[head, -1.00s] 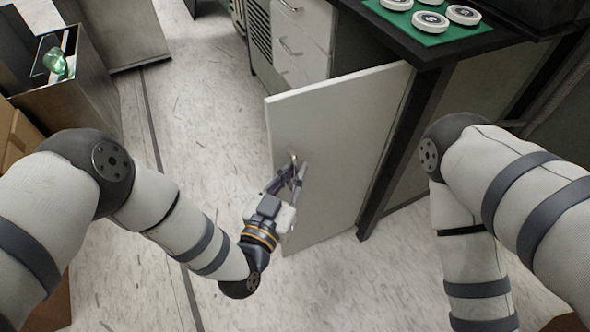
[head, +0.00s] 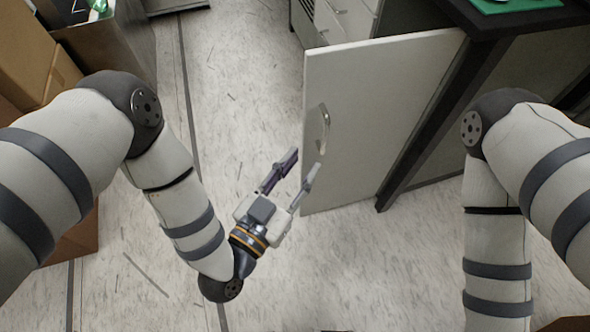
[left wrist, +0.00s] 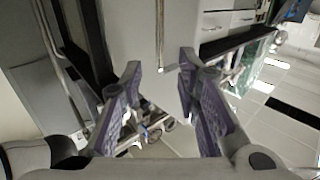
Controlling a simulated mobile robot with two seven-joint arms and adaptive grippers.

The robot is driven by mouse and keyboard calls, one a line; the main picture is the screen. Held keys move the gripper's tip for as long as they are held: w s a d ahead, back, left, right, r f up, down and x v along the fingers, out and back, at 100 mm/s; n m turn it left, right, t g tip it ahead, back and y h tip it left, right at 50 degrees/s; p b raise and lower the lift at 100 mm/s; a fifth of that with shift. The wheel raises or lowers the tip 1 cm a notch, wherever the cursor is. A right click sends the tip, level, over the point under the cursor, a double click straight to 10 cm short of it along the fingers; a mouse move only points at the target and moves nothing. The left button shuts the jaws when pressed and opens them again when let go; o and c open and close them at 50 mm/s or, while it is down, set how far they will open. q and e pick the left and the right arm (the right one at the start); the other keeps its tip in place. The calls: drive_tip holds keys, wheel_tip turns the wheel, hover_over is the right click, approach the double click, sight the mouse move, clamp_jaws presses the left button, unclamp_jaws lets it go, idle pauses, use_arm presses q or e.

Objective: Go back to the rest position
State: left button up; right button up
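My left gripper (head: 303,166) is open and empty in the head view, a little below and left of the handle (head: 323,128) of an open white cabinet door (head: 375,95). A gap shows between its fingers and the handle. In the left wrist view the two purple-padded fingers (left wrist: 158,88) stand apart with nothing between them. My right arm hangs down at the right of the head view; its gripper is outside the frame.
The open door stands beside the black leg of a dark table (head: 500,20). Cardboard boxes (head: 28,65) and a grey bin (head: 130,40) are at the left. White drawers (head: 345,20) are behind the door. The floor (head: 235,80) between is clear.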

use_arm(q)
drive_tip(key=shift+v, duration=1.05)
drive_tip(key=s+a+f+n+g+y+p, duration=0.1)
drive_tip(key=s+a+f+g+y+p, duration=0.2)
drive_tip(key=s+a+g, duration=0.3)
drive_tip(key=s+a+f+n+g+y+p, duration=0.2)
drive_tip(key=s+a+f+g+y+p, duration=0.15)
drive_tip(key=s+a, duration=0.35)
drive_tip(key=s+a+r+n+g+y, duration=0.1)
drive_tip(key=s+a+g, duration=0.3)
drive_tip(key=s, duration=0.5)
drive_tip(key=s+a+r+n+g+y+p, duration=0.1)
drive_tip(key=s+a+r+n+g+y, duration=0.1)
drive_tip(key=s, duration=0.7)
drive_tip(key=a+r+n+g, duration=0.1)
drive_tip(key=a+g, duration=0.1)
drive_tip(key=a, duration=0.1)
drive_tip(key=shift+r+p, duration=0.25)
drive_tip(key=shift+p, duration=0.05)
use_arm(e)
drive_tip(key=w+r+t, duration=0.3)
drive_tip(key=w+r, duration=0.5)
drive_tip(key=r, duration=0.1)
